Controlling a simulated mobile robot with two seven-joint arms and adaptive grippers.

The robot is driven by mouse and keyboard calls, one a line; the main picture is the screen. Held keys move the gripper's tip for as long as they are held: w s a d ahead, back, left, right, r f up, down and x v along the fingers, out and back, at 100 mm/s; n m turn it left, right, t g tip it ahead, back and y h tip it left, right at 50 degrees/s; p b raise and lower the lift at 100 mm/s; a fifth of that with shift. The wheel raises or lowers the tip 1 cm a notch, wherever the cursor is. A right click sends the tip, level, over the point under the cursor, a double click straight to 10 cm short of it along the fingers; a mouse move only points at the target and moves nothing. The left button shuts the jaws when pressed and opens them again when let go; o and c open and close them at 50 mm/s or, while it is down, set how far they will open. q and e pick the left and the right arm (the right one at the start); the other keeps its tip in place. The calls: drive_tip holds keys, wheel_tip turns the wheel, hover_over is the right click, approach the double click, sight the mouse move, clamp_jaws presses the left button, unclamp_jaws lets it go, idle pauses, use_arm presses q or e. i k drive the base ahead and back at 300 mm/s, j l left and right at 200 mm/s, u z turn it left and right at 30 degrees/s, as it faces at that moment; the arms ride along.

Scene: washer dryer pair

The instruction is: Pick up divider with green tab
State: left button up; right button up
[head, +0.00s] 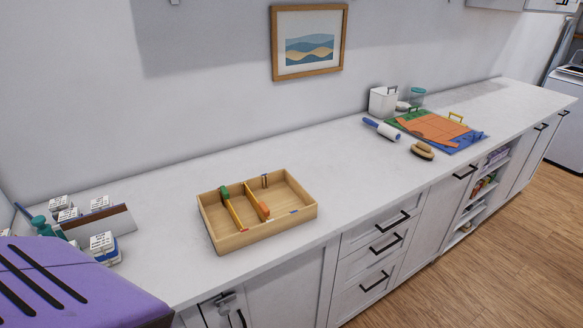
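A shallow open wooden box (240,240) sits on the white counter, left of the picture's middle. Thin wooden dividers stand inside it. The divider with the green tab (235,213) is the left one, its green tab (225,193) at its back end near the box's rear wall. To its right is a divider with an orange tab (264,210) toward its front end. A small dark-and-wood piece stands at the back wall. Neither of my grippers is in view.
White counter (340,180) is clear around the box. At left are white labelled blocks (103,243), a teal bottle and a purple slotted object (70,280). At right are a coloured mat (430,128), lint roller (382,129), brush (422,150) and white bin (382,100).

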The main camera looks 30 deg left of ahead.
sight(225, 194)
drive_tip(key=u, duration=0.8)
